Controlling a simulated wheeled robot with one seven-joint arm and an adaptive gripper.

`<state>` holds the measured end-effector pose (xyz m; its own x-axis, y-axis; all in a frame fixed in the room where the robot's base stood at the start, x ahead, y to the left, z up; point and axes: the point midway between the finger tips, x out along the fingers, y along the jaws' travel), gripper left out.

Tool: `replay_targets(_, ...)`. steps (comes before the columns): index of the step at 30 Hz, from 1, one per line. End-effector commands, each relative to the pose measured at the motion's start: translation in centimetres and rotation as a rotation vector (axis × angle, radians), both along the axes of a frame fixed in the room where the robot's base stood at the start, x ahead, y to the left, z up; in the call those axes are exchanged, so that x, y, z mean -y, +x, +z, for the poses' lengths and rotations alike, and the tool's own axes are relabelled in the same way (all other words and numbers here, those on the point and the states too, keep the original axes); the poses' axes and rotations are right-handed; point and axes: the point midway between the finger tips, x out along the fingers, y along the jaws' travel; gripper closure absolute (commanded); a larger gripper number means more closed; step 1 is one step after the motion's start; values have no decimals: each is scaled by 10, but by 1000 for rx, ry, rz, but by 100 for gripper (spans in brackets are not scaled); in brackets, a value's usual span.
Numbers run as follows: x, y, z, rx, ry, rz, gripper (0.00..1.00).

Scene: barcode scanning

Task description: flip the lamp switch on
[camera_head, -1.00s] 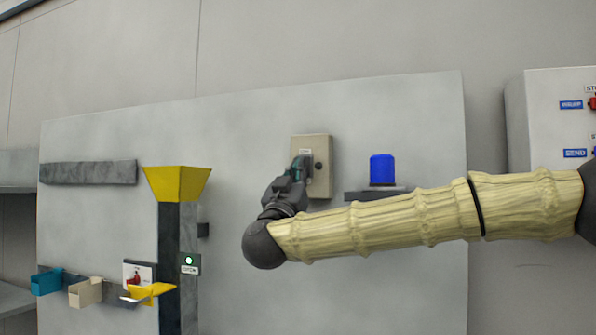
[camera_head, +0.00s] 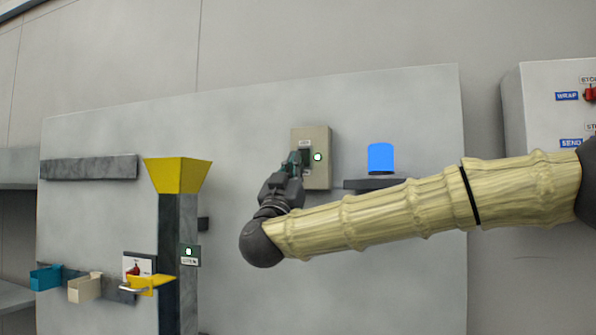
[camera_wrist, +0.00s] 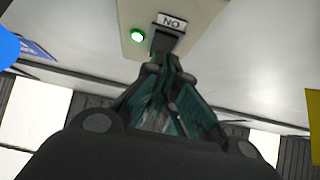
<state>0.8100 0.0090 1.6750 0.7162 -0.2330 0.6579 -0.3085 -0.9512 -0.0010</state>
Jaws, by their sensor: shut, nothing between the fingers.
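The lamp switch is a beige box (camera_head: 316,172) on the grey wall panel, with a dark lever and a round indicator (camera_head: 317,157) that is lit green-white. In the wrist view the box (camera_wrist: 208,12) shows a label reading "ON" upside down, a dark lever (camera_wrist: 166,42) and a green lit indicator (camera_wrist: 138,37). The blue lamp (camera_head: 381,158) on its small shelf glows bright blue. My gripper (camera_head: 294,160) is shut and empty, its fingertips at the lever; it also shows in the wrist view (camera_wrist: 161,68). Whether the tips touch the lever is unclear.
A yellow funnel (camera_head: 178,174) on a dark column stands to the left, with small teal, beige and yellow bins (camera_head: 150,284) below. A white control box (camera_head: 550,105) with labelled buttons is at the right. Open panel surface lies below my arm.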

Motion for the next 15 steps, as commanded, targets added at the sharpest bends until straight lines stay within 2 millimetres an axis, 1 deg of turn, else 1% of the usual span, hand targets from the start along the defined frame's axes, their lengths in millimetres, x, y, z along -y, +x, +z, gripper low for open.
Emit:
replay_targets(1, -4, -7, -5, 4, -1, 1, 100)
replay_targets(2, -6, -11, -6, 4, -1, 1, 100)
replay_targets(9, -18, -36, -43, 0, -3, 6, 100)
replay_targets(15, -26, -55, -67, 0, -2, 8, 100)
